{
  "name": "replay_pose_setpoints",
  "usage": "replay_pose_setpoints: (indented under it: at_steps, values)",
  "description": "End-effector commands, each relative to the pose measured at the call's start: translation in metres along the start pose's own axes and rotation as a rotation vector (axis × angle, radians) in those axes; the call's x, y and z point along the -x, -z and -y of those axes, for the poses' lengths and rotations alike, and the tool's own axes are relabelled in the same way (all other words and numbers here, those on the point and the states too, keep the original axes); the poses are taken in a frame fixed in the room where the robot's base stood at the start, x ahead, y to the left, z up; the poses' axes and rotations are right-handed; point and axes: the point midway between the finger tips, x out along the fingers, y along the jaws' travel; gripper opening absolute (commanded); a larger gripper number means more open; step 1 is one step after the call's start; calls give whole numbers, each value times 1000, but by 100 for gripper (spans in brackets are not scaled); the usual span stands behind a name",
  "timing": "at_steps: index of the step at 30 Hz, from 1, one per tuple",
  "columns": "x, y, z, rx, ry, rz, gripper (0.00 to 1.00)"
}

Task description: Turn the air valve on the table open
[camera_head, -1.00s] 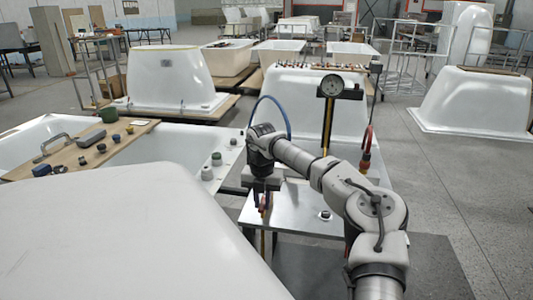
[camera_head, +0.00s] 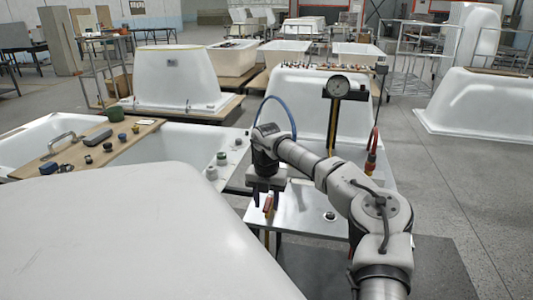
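The low white metal table (camera_head: 300,214) stands in the middle, below my arm. A small red and pale part (camera_head: 268,204) shows at its left edge, just below my wrist. It may be the air valve's handle, but it is too small to tell. A small round dark fitting (camera_head: 330,216) sits on the tabletop to the right. My gripper (camera_head: 266,186) points down at the table's left side, close above the red part. Whether they touch cannot be seen. Its fingers are too small and dark to show their opening.
A gauge (camera_head: 338,87) on a post and a red hose fitting (camera_head: 371,158) stand behind my arm. A large white shell (camera_head: 150,235) fills the front left. A tub with a wooden board (camera_head: 125,136) and fittings lies left. Open floor (camera_head: 465,190) is at right.

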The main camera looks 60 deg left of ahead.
Motion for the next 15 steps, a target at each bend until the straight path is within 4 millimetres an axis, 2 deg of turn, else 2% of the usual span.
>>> replay_pose_setpoints:
  at_steps: [5, 15]
  values:
    - [17, -1, 0, -1, -1, 3, 40]
    - [94, 0, -1, 0, -1, 4, 40]
